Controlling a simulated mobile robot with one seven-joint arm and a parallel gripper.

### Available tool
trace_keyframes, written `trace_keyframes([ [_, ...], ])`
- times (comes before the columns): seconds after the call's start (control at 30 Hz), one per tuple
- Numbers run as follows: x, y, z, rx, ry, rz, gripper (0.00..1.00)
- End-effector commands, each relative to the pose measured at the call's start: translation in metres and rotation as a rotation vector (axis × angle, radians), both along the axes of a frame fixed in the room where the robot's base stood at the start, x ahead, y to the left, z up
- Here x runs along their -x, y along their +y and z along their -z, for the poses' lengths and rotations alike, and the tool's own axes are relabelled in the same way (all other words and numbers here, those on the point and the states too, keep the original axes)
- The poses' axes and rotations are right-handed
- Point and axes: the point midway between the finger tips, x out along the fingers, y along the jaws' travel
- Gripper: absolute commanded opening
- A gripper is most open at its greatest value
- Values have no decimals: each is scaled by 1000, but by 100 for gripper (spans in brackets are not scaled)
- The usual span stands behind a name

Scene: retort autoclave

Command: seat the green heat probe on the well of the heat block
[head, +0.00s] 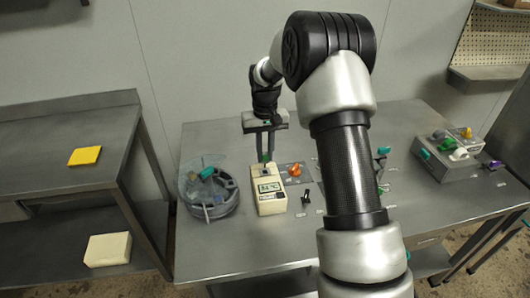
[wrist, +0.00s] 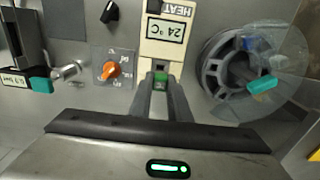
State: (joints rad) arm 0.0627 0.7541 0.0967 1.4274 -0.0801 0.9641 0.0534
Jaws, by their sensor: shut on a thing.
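The heat block (head: 270,200) is a cream box with a "HEAT" label and a display reading about 24 °C, standing on the steel table. It also shows in the wrist view (wrist: 163,48). My gripper (head: 265,158) is shut on the green heat probe (wrist: 160,80), and a bit of green shows between the fingertips in the head view. The gripper points down at the far end of the block, where the well would be.
A round grey vessel (head: 222,207) with a clear lid and teal handle stands close left of the block. An orange knob (head: 294,170) and a black switch (head: 306,196) are close right. A grey box (head: 446,163) with coloured handles stands far right.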

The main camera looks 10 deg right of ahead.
Motion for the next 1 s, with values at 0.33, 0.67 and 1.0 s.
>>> trace_keyframes([
  [0.33,0,0,2,0,0,0,0],
  [0.67,0,0,12,0,0,0,0],
  [1.0,0,0,19,0,0,0,0],
])
